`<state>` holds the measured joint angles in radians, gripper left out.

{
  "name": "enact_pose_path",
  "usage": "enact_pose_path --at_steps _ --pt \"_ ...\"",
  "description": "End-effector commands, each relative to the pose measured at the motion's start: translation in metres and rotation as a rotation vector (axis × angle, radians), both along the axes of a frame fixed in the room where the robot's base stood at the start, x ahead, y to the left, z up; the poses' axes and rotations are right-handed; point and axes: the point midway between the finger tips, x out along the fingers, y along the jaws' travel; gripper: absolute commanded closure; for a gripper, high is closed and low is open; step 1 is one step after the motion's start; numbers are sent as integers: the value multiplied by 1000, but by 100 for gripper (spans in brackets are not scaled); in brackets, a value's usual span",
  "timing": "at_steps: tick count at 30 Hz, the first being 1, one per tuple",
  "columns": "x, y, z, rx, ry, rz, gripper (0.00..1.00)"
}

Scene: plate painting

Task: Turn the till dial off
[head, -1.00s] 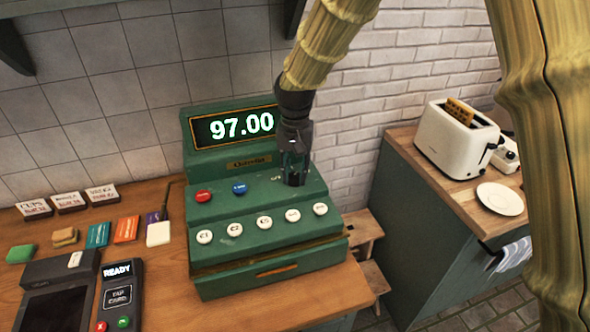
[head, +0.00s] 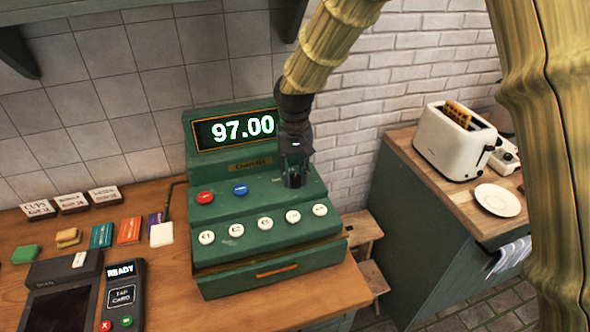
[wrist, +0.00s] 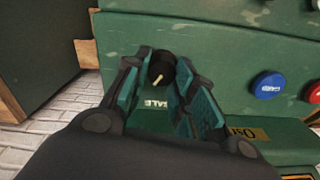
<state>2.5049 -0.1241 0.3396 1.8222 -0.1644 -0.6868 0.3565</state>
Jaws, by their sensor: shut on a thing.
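The green till (head: 262,253) stands on the wooden counter with its display lit at 97.00. Its dial (wrist: 161,72) is a small black knob with a pale pointer line, seen in the wrist view at the far end of my fingers. The word "SALE" is printed on the till beside the dial. My gripper (head: 294,184) points down at the right part of the till's sloped top, and in the wrist view my gripper (wrist: 163,85) has its fingers on both sides of the dial, shut on it. In the head view my gripper hides the dial.
The till's red button (head: 205,197), blue button (head: 240,188) and a row of white buttons sit left of and below my gripper. A card reader (head: 123,295) reading READY is at the left. A toaster (head: 455,140) and a white plate (head: 497,200) are on the right-hand counter.

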Motion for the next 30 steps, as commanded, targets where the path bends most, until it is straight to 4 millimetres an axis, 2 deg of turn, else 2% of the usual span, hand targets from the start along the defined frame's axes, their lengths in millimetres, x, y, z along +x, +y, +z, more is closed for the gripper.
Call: enact_pose_path --at_steps 30 --pt "-1 3 4 2 -4 958 98"
